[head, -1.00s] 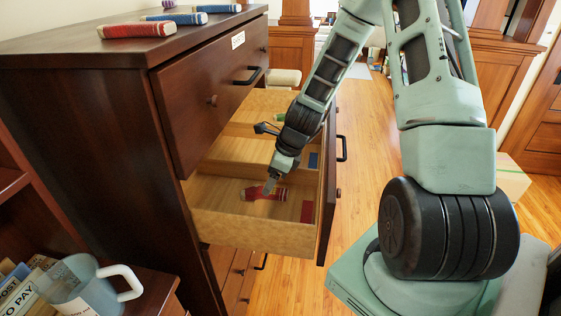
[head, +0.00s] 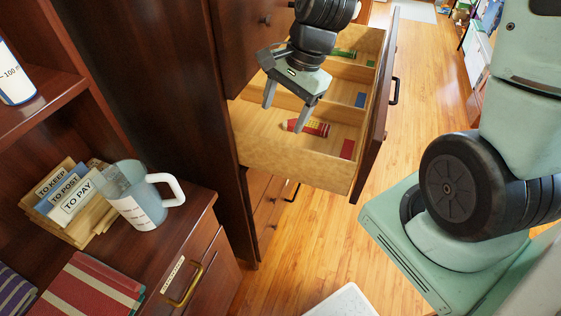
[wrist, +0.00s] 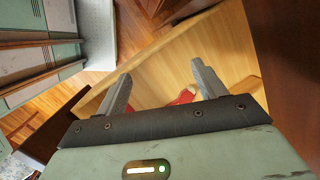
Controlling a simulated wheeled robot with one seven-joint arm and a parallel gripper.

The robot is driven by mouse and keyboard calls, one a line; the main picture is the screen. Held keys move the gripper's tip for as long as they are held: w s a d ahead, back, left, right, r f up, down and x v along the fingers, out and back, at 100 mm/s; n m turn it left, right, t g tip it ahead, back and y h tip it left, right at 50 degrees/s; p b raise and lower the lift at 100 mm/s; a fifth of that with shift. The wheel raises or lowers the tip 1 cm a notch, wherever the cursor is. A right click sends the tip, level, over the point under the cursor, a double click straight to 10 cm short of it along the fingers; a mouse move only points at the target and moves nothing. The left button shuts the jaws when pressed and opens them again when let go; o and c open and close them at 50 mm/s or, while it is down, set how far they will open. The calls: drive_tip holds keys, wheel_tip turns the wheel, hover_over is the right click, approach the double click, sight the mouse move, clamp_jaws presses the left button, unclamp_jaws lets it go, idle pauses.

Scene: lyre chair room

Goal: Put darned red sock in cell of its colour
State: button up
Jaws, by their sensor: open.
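The sock has a pale tip and yellowish marks; I cannot make out the darn. My gripper (head: 287,110) is open and empty above that cell, its fingers pointing down, apart from the sock as far as I can tell. In the wrist view, part of the sock (wrist: 186,96) shows beyond the open fingers (wrist: 160,75); the rest is hidden behind the gripper.
The middle cell has a blue patch (head: 360,99). The far cell holds a green sock (head: 342,53) beside a green patch (head: 370,63). Floor right of the drawer is clear.

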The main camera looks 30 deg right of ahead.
drive_tip(key=s+a+r+n+h, duration=0.1)
drive_tip(key=s+a+r+n, duration=0.1)
drive_tip(key=s+a+n, duration=0.4)
drive_tip(key=s+a+r+n+g+h, duration=0.1)
drive_tip(key=s+a+n, duration=0.4)
drive_tip(key=s+n, duration=0.5)
drive_tip(key=r+n, duration=0.1)
drive_tip(key=n, duration=0.5)
drive_tip(key=shift+s+a+r+h, duration=0.25)
drive_tip(key=shift+s+a+h, duration=0.05)
drive_tip(key=shift+s+a, duration=0.05)
